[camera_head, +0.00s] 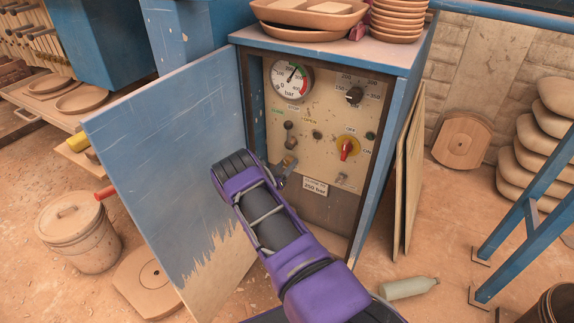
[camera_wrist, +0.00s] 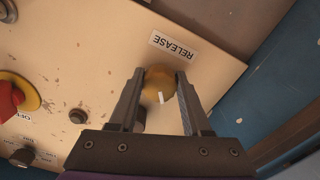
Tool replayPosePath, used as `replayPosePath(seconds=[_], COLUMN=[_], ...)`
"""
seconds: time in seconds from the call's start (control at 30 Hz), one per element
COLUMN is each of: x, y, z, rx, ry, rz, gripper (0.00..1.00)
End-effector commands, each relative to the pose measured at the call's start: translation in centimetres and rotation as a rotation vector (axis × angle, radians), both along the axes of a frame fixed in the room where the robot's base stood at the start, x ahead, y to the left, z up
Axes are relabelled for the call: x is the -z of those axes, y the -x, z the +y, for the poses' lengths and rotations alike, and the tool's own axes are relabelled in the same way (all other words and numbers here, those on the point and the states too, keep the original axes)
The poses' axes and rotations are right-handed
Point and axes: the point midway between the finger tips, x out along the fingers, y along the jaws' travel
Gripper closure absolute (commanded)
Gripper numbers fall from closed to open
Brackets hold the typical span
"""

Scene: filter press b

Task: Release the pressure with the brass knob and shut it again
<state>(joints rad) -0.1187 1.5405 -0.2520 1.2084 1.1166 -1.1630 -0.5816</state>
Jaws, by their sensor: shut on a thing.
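The brass knob (camera_wrist: 158,80) sits on the cream panel beside the RELEASE label (camera_wrist: 173,46) in the wrist view. A white mark on the knob faces toward my gripper's base. My gripper (camera_wrist: 160,75) has one finger on each side of the knob and is shut on it. In the head view my gripper (camera_head: 284,172) reaches the lower left of the control panel (camera_head: 322,118) and mostly hides the knob. The pressure gauge (camera_head: 292,77) is at the panel's top left; its needle points up and slightly right, well above zero.
A red handle on a yellow disc (camera_head: 347,148) and a black dial (camera_head: 354,95) are on the panel right of my gripper. The open blue door (camera_head: 175,165) is close on the left. Clay dishes (camera_head: 308,14) lie on the cabinet top.

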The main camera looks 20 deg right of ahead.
Motion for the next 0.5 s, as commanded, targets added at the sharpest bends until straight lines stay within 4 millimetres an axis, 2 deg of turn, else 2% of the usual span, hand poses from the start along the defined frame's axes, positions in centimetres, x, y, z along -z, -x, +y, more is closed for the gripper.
replayPosePath(seconds=[0.5], x=[0.03], y=[0.21], z=[0.00], rx=[0.000], ry=[0.298], rz=[0.384], gripper=[1.00])
